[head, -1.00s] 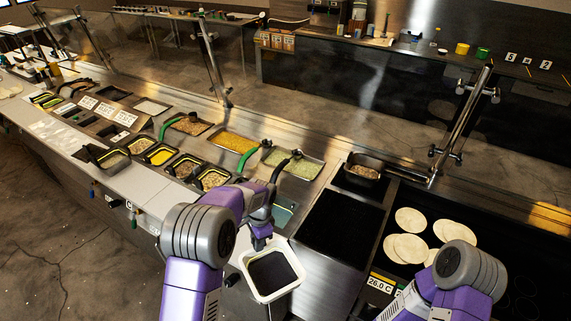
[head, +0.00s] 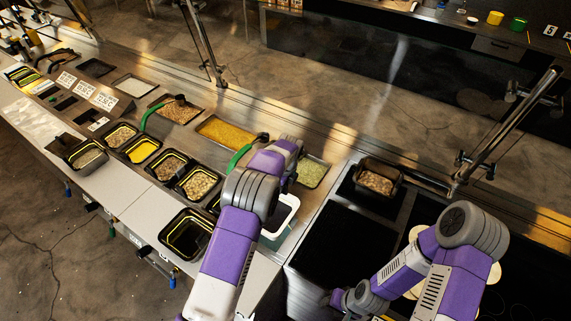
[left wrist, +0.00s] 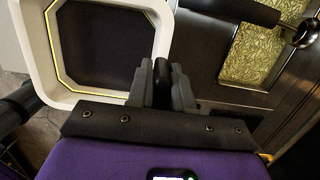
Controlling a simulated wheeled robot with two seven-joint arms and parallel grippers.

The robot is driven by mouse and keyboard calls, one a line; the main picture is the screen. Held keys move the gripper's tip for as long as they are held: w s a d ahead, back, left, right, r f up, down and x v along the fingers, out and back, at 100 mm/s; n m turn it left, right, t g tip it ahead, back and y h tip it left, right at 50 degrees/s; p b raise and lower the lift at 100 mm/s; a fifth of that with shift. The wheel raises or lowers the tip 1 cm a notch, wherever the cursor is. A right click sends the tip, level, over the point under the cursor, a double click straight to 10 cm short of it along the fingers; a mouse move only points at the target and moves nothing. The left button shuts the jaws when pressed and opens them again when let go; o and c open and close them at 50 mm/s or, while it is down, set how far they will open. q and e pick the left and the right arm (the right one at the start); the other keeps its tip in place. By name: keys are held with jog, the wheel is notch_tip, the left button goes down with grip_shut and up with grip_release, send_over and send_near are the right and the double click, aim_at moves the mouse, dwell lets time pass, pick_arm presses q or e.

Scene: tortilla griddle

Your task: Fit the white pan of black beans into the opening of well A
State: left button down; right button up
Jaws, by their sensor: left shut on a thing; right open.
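The white pan of black beans (left wrist: 40,50) fills the left of the left wrist view; its inside is dark with a yellow line around it. My left gripper (left wrist: 161,78) is shut on the pan's rim. In the head view the white pan (head: 294,201) shows partly behind my left arm, over the counter beside the tray of pale green food. My left fingers are hidden there. A teal surface (head: 272,242) shows beneath the pan; I cannot tell whether it belongs to well A. My right gripper (head: 337,299) is open and empty at the lower middle, small in view.
Trays of yellow food (head: 228,132) and pale green food (head: 313,171) lie near the pan. A black spoon handle (left wrist: 262,12) crosses the left wrist view. A black pan (head: 187,235) stands at the front left. A dark griddle plate (head: 335,240) and a black pan (head: 377,182) are at right.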

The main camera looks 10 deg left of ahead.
aim_at(288, 204)
pick_arm(q)
jog(key=shift+r, duration=0.2)
jog(key=shift+w+a+f, duration=0.1)
jog(key=shift+w+f, duration=0.15)
jog(key=shift+f, duration=0.05)
jog(key=shift+f+b, duration=0.25)
jog(key=shift+b, duration=0.2)
jog(key=shift+f+b, duration=1.7)
jog(key=shift+f, duration=0.7)
pick_arm(e)
jog(key=shift+w+f, duration=0.15)
jog(key=shift+f, duration=0.9)
jog(key=shift+w+f, duration=0.1)
jog(key=shift+f, duration=0.9)
pick_arm(q)
jog(key=shift+b, duration=0.3)
pick_arm(e)
jog(key=shift+f, duration=0.35)
